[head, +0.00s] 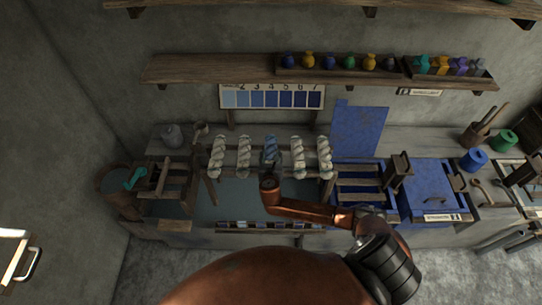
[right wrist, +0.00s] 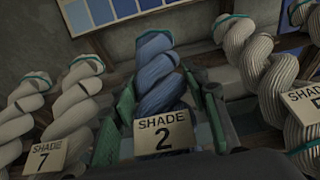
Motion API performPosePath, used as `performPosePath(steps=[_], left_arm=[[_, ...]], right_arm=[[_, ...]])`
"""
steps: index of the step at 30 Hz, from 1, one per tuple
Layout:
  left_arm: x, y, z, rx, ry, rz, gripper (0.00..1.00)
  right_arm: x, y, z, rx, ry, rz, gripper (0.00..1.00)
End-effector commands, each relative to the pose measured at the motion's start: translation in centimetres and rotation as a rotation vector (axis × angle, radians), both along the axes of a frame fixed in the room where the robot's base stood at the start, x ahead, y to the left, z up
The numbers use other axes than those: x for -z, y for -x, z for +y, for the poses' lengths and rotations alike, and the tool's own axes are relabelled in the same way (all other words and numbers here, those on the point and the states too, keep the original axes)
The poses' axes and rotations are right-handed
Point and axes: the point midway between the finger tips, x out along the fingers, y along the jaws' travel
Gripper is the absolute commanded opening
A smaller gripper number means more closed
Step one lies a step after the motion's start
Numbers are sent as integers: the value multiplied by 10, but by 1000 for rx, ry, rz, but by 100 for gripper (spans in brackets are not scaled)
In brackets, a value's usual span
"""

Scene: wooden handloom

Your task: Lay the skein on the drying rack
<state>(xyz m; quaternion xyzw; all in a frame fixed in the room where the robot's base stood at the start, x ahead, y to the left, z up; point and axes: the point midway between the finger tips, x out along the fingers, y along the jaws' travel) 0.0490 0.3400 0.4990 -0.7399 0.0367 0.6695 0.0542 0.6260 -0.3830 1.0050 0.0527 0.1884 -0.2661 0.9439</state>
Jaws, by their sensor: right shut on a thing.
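A blue twisted skein (head: 271,148) is in the middle of a row of skeins above the bench; the others are pale. In the right wrist view, the blue skein (right wrist: 158,72) stands upright with a tag reading "SHADE 2" (right wrist: 163,136). My right gripper (head: 270,166) is shut on it, with green fingers on both sides (right wrist: 160,112). I cannot tell whether the skein still touches the row's support. A slatted wooden rack (head: 360,196) stands right of the row, with no skein visible on it; I cannot tell if this is the drying rack. My left gripper is out of view.
Pale skeins (head: 244,156) hang close on either side of the gripper. A numbered blue shade card (head: 272,97) is on the wall behind. A wooden frame (head: 166,182) and a bucket (head: 118,190) are at left. A blue lidded box (head: 428,188) is at right.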

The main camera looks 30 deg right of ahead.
Motion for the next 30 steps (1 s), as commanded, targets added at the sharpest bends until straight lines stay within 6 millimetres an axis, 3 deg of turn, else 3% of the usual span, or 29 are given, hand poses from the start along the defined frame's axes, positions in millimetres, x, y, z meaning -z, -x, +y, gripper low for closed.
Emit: performPosePath(steps=[4, 12, 21, 30], left_arm=[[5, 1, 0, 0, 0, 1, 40], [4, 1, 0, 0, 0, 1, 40], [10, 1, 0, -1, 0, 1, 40], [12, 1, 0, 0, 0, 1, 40]], right_arm=[[-25, -1, 0, -1, -2, -7, 9], [-86, 45, 27, -2, -5, -4, 9], [-111, 100, 61, -1, -3, -2, 9], [-122, 119, 71, 2, -1, -2, 9]])
